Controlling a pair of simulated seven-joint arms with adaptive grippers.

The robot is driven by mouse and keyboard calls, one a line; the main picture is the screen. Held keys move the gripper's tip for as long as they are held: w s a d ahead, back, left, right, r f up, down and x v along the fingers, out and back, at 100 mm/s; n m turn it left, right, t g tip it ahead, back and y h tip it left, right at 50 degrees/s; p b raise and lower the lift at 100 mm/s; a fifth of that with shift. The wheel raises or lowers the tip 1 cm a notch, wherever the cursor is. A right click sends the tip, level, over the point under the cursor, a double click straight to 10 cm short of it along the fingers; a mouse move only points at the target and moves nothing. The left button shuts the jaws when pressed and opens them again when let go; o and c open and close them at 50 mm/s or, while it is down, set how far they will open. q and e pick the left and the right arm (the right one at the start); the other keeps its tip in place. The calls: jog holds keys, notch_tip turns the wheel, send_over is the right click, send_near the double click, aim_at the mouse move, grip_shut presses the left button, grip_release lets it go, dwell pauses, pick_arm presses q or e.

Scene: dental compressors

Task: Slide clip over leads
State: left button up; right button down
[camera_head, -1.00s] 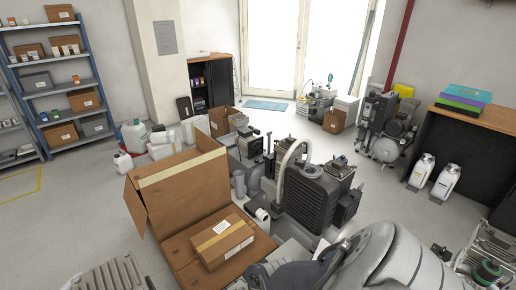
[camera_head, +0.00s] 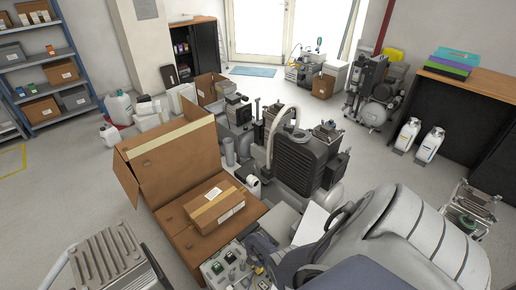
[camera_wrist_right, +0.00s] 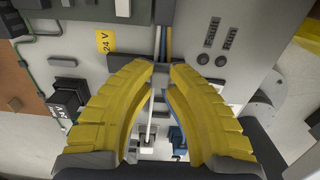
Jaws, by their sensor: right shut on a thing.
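My right gripper (camera_wrist_right: 161,75) has yellow ribbed fingers, which close at their tips on a small grey clip (camera_wrist_right: 161,78). The leads (camera_wrist_right: 165,42) run down a light grey panel (camera_wrist_right: 128,67) to the clip. Below the clip a white lead (camera_wrist_right: 149,128) and a blue lead (camera_wrist_right: 178,133) show between the fingers. How far the clip encloses the leads is hard to tell. In the head view the right arm comes in from the lower right, its gripper (camera_head: 259,270) small beside the panel (camera_head: 222,268). My left gripper is not in view.
An open cardboard box (camera_head: 172,160) with a smaller carton (camera_head: 217,206) lies behind. A dark ribbed compressor (camera_head: 298,165) stands beyond. A ribbed grey unit (camera_head: 108,258) is at lower left.

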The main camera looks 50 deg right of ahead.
jog(key=shift+s+d+f, duration=0.1)
jog(key=shift+s+f, duration=0.05)
jog(key=shift+s, duration=0.3)
jog(key=c, duration=1.4)
grip_release()
jog(key=shift+o, duration=0.6)
jog(key=shift+w, duration=0.1)
jog(key=shift+w, duration=0.1)
jog(key=shift+r, duration=0.3)
jog(key=shift+w+r, duration=0.1)
jog(key=shift+r, duration=0.65)
notch_tip(320, 180, up, 10)
jog(key=shift+s, duration=0.2)
